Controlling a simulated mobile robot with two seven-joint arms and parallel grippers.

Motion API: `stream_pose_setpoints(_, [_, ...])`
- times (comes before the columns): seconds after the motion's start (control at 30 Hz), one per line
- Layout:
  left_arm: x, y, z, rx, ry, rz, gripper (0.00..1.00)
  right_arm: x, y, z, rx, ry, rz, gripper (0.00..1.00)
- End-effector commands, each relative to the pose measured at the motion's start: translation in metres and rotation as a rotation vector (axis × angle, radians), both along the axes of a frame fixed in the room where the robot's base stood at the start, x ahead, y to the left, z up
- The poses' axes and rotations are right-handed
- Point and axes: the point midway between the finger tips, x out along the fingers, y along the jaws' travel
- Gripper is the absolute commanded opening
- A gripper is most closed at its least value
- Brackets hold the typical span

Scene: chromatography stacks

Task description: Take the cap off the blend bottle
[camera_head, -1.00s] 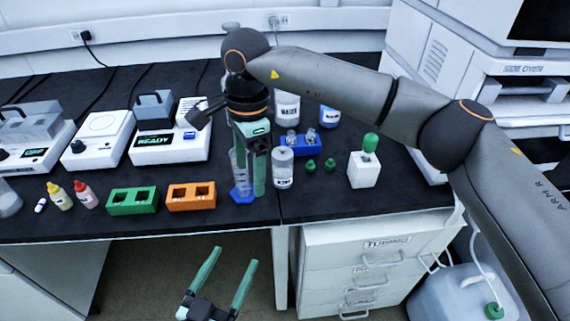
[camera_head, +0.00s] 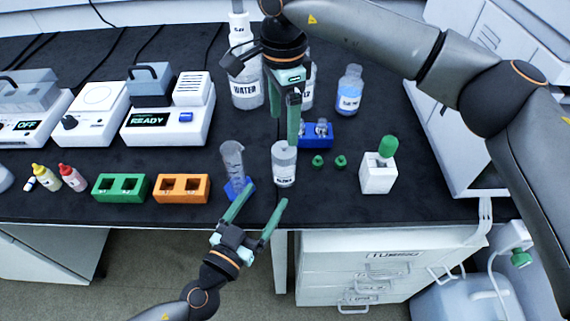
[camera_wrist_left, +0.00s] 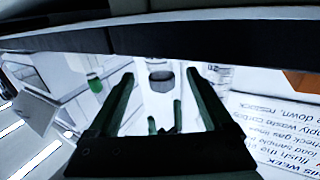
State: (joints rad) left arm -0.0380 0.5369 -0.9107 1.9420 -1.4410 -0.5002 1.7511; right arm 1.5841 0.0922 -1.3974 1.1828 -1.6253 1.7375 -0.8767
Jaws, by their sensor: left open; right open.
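The blend bottle (camera_head: 284,165), a small clear bottle with a grey top and a label too small to read surely, stands upright near the bench's front edge. My left gripper (camera_head: 267,194) is open and empty, in front of and below the bottle, fingers pointing toward the bench. My right gripper (camera_head: 285,128) is open, pointing down just above and behind the bottle's top; whether it touches the top cannot be told. In the left wrist view, the left gripper's fingers (camera_wrist_left: 160,85) are apart, with a grey-topped round object between them in the distance.
A measuring cylinder (camera_head: 232,160) on a blue foot stands close left of the bottle. A blue rack (camera_head: 316,138), two green caps (camera_head: 340,161) and a white block (camera_head: 377,179) are to the right. Orange (camera_head: 181,190) and green (camera_head: 120,188) racks stand left.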

Motion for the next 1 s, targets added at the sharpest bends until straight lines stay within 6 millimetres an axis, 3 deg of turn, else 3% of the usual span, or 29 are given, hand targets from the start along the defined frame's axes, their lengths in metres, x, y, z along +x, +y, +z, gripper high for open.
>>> stream_pose_setpoints(0.2, [0.039, -0.020, 0.001, 0.000, -0.003, -0.001, 0.84, 0.000, 0.000, 0.000, 0.000, 0.000, 0.000, 0.88])
stream_pose_setpoints(0.4, [0.063, -0.033, 0.001, 0.000, -0.001, -0.001, 0.84, 0.000, 0.000, 0.000, 0.000, 0.000, 0.000, 0.88])
stream_pose_setpoints(0.87, [0.074, -0.038, 0.000, 0.000, 0.001, -0.001, 0.84, 0.000, 0.000, 0.000, 0.000, 0.000, 0.000, 0.88])
stream_pose_setpoints(1.0, [0.074, -0.038, 0.000, 0.000, 0.001, -0.001, 0.70, 0.000, 0.000, 0.000, 0.000, 0.000, 0.000, 0.88])
